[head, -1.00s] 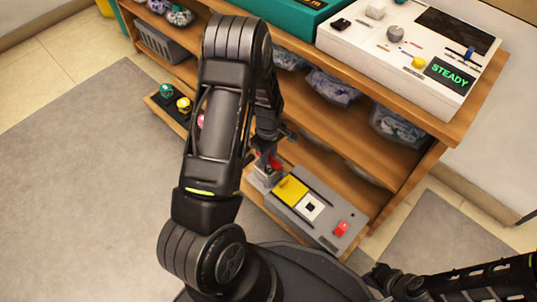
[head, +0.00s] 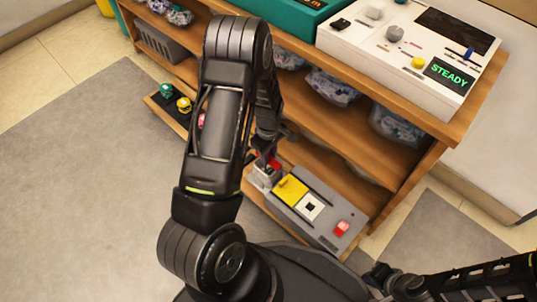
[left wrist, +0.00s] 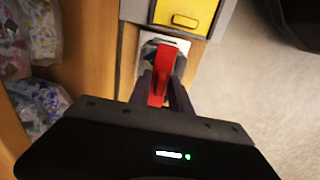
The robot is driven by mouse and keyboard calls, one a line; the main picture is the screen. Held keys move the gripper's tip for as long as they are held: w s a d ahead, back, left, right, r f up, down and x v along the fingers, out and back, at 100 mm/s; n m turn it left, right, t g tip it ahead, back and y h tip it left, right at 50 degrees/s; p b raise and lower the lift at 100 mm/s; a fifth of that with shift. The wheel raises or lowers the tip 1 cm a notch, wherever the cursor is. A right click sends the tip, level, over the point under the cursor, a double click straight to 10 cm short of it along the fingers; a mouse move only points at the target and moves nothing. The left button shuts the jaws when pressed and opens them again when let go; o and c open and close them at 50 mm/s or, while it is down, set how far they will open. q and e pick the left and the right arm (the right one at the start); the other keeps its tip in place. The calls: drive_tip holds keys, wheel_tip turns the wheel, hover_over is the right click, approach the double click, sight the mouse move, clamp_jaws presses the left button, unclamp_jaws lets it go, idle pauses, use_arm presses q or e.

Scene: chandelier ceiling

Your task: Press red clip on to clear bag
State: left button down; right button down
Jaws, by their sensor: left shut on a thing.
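A red clip (left wrist: 162,75) stands between the fingers of my left gripper (left wrist: 163,90) in the left wrist view, and the gripper is shut on it. Just past the fingertips is a small whitish-grey holder (left wrist: 150,45). In the head view my left gripper (head: 266,158) is over that holder (head: 262,178), with the red clip (head: 275,165) partly hidden. Clear bags with bluish contents (head: 332,88) lie on the shelves; I cannot tell which one the task names. My right gripper (head: 395,281) is dark and low at the right; its jaws are unclear.
A grey panel (head: 323,228) with a yellow block (head: 291,190) and a red part (head: 342,228) lies beside the holder. A wooden shelf unit (head: 440,140) carries a white console (head: 400,60). A dark tray with coloured items (head: 183,104) lies left. Grey floor mat (head: 90,190) is clear.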

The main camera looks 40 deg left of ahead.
use_arm(q)
drive_tip(key=shift+f+b, duration=0.55)
drive_tip(key=shift+f, duration=0.25)
idle(0.5)
drive_tip(key=c, duration=1.1)
unclamp_jaws()
drive_tip(key=shift+c, duration=1.2)
drive_tip(key=shift+r, duration=0.2)
drive_tip(key=shift+r+p, duration=3.85)
drive_tip(key=shift+r, duration=0.55)
